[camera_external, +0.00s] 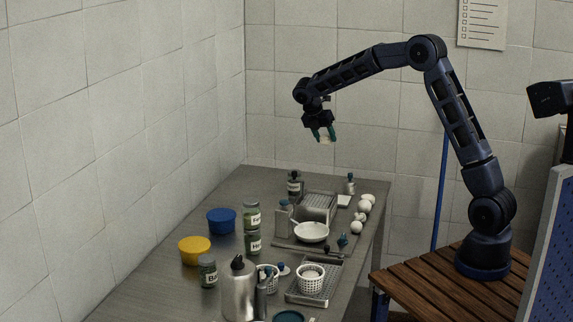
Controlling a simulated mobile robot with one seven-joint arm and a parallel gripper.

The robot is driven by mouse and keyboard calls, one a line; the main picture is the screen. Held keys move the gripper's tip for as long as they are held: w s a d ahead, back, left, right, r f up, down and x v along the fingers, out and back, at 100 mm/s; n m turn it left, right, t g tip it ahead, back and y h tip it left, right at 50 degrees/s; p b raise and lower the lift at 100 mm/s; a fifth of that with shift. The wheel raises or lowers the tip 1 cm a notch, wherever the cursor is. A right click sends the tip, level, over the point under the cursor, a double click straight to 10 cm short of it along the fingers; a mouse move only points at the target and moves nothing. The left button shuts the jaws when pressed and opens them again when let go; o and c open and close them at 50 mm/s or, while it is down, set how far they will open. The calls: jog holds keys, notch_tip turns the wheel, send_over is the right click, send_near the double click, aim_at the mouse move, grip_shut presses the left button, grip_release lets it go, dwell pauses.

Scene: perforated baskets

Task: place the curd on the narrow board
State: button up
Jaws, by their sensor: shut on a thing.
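My gripper (323,136) is high above the back part of the steel table, with its teal fingers pointing down. It is shut on a small pale block (326,140), which looks like the curd; the fingers hide part of it. The block is well clear of everything below. I cannot tell for sure which thing is the narrow board; a small pale flat piece (343,201) lies near the back right, and a grey board (286,244) lies mid-table under a white bowl (311,232).
A perforated tray (325,293) holds a white perforated basket (311,278). A grey box-shaped grater (316,206), several white balls (362,216), jars (252,215), a steel bottle (238,290), a blue tub (221,221) and a yellow tub (194,250) crowd the table.

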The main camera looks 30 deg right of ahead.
aim_at(330, 139)
jog(key=s, duration=0.4)
jog(key=shift+s+a, duration=0.15)
jog(key=shift+s, duration=0.1)
jog(key=f, duration=2)
jog(key=shift+s, duration=0.25)
jog(key=shift+f, duration=0.1)
jog(key=o, duration=1)
jog(key=v, duration=1.2)
jog(key=shift+s, duration=0.1)
